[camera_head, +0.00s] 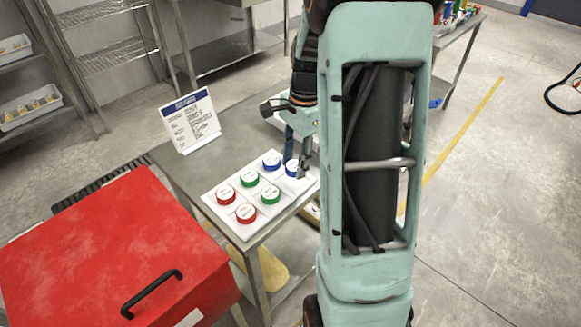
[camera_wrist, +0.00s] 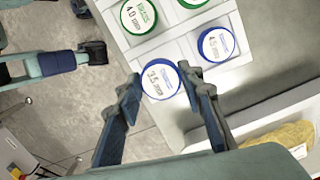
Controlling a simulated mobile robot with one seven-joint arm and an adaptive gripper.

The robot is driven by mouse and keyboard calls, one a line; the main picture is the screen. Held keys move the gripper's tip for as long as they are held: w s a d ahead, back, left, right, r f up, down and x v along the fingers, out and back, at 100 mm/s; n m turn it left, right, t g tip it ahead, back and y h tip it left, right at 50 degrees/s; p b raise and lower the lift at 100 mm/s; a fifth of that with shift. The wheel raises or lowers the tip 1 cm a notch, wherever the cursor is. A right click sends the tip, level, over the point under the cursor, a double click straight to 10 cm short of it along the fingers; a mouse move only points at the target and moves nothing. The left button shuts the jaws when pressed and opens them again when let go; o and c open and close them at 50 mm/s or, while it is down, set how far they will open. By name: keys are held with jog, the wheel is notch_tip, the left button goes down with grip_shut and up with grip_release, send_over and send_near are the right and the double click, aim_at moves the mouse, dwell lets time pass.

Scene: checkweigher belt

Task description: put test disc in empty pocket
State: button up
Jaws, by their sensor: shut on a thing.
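The test disc is blue-rimmed with a white printed face. It shows in the wrist view (camera_wrist: 160,79) between my fingertips and in the head view (camera_head: 292,168) at the right end of the front row. My gripper (camera_head: 297,171) is shut on it, one finger at each side, also in the wrist view (camera_wrist: 160,75). The white pocket tray (camera_head: 237,232) holds two red discs (camera_head: 225,193), two green discs (camera_head: 270,195) and another blue disc (camera_head: 271,160). The held disc is over the tray's right corner pocket; I cannot tell whether it touches the pocket floor.
A printed sign (camera_head: 191,121) stands on the steel table (camera_head: 190,170) behind the tray. A large red box with a black handle (camera_head: 105,255) is at the lower left. A wire shelf (camera_head: 105,55) stands behind. The table around the sign is mostly clear.

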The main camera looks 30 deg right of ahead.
aim_at(293, 181)
jog(key=shift+w+a+f, duration=0.1)
jog(key=shift+w+f, duration=0.25)
jog(key=shift+f, duration=0.1)
notch_tip(293, 181, down, 3)
jog(key=shift+r, duration=0.1)
jog(key=shift+s+f+b, duration=0.15)
jog(key=shift+f+b, duration=0.3)
jog(key=o, duration=1)
jog(key=shift+o, duration=1.2)
jog(key=shift+f, duration=0.1)
